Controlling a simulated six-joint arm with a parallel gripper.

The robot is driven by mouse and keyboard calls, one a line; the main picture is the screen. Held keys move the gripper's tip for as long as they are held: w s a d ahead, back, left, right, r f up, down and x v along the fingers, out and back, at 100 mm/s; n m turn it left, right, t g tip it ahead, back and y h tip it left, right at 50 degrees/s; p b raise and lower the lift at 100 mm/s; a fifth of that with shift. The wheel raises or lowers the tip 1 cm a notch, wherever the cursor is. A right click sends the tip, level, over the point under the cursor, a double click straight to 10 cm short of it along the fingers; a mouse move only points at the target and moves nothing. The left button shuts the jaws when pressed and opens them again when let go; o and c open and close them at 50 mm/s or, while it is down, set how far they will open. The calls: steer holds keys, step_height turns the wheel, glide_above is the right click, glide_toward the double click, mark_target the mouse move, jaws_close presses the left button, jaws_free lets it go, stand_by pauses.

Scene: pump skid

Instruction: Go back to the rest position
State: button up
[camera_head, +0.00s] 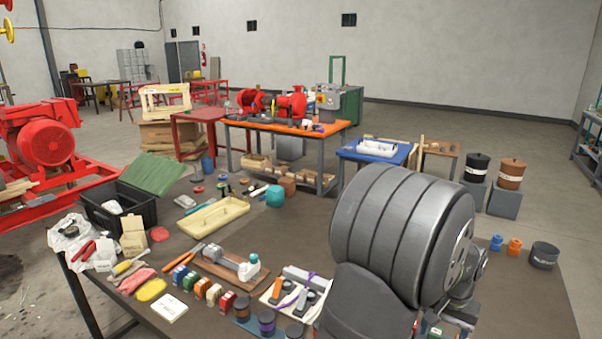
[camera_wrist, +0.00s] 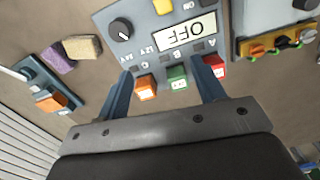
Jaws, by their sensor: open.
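In the wrist view my gripper (camera_wrist: 165,90) is open, its two dark blue-grey fingers spread apart. Nothing shows held between them. Past the fingertips is a blue-grey control panel (camera_wrist: 139,56) with a black knob (camera_wrist: 121,29) and a display (camera_wrist: 181,34) reading OFF upside down. Along its near edge sit an orange block (camera_wrist: 145,88), a green block (camera_wrist: 177,77) and a red block (camera_wrist: 214,66). The orange and green ones appear between the fingers; the red one is by the right finger. I cannot tell whether the fingers touch anything.
The brown workbench (camera_head: 330,212) is crowded on the left with a black crate (camera_head: 116,222), a cream tray (camera_head: 212,217), small coloured boxes and jars. Blue and orange fittings (camera_head: 505,244) and a dark pot (camera_head: 544,256) stand right of my arm. Bare bench lies behind them.

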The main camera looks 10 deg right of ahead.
steer(key=w+a+n, duration=0.3)
steer(key=w+a, duration=1.3)
steer(key=w, duration=0.3)
steer(key=shift+w, duration=0.15)
steer(key=shift+r, duration=0.1)
stand_by(0.9)
